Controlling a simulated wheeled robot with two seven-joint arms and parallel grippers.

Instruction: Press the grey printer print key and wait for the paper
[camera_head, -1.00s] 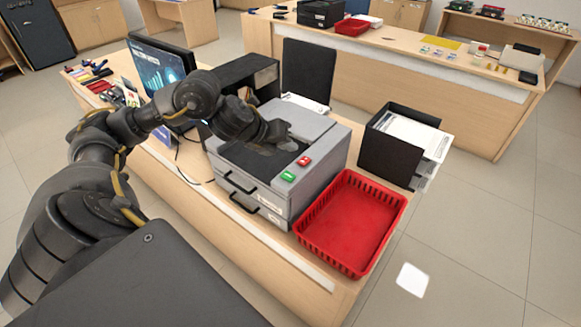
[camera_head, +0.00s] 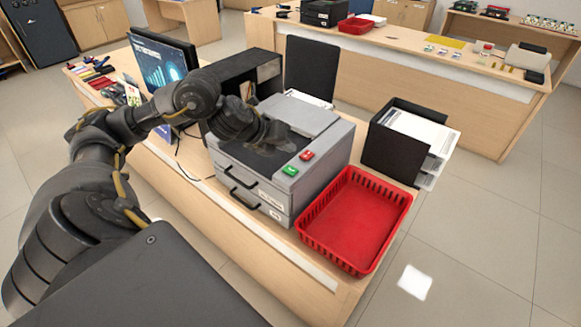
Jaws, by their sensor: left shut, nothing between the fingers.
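The grey printer (camera_head: 318,178) stands on the counter in the middle of the view. A green key (camera_head: 290,170) and a red key (camera_head: 307,155) sit on its top at the front right corner. My left gripper (camera_head: 284,142) is shut and empty. It hangs over the dark recessed top of the printer, to the left of the two keys and apart from them. I cannot tell its exact height above the surface. I see no sheet coming out of the printer. My right gripper is out of view.
A red basket (camera_head: 308,240) stands right of the printer. A black tray holder (camera_head: 390,158) with papers is behind it. A monitor (camera_head: 160,65) and a black file box (camera_head: 262,68) stand to the left and behind. Floor is free at the right.

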